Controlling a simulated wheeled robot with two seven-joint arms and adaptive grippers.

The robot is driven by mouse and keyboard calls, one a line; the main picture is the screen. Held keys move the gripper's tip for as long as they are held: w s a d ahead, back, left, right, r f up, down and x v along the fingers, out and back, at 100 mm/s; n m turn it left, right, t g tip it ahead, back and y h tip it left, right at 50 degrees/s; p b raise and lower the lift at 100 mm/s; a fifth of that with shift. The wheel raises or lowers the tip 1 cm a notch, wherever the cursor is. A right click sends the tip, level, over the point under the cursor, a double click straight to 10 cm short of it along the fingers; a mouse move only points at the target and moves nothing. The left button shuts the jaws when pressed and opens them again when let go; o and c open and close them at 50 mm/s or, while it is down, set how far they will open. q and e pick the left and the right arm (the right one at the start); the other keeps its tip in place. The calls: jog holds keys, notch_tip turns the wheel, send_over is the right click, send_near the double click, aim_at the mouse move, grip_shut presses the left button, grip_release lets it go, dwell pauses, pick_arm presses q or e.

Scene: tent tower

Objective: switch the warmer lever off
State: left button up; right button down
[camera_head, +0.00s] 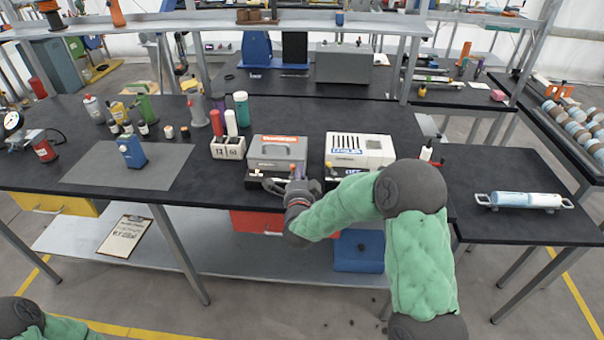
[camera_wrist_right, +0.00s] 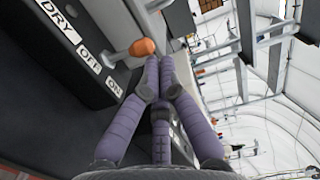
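A grey boxy unit (camera_head: 277,150) with an orange-red label stands on the black bench, with a dark strip along its front. I take it to be the warmer, but its name cannot be read. My right gripper (camera_head: 274,184) is in front of this strip. In the right wrist view a dark panel (camera_wrist_right: 52,62) reads DRY, OFF and ON. A lever with an orange knob (camera_wrist_right: 143,47) sticks out beside the OFF label. My right gripper's fingertips (camera_wrist_right: 160,60) are together just beside the knob, with nothing visible between them; contact is unclear. My left gripper is out of view.
A white unit (camera_head: 360,151) with a blue label stands close to the right.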

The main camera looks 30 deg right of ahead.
jog(key=shift+w+a+r+n, duration=0.2)
jog(key=shift+a+n, duration=0.1)
jog(key=shift+n, duration=0.35)
jog(key=shift+w+a+r+n, duration=0.15)
jog(key=shift+a+n, duration=0.1)
jog(key=shift+n, duration=0.4)
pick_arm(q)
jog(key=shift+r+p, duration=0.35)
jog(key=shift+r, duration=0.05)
pick_arm(e)
jog(key=shift+w+a+n, duration=0.15)
jog(key=shift+a+n, duration=0.15)
jog(key=shift+n, duration=0.4)
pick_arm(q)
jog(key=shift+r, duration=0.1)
pick_arm(e)
jog(key=shift+w+a+n, duration=0.1)
jog(key=shift+n, duration=0.2)
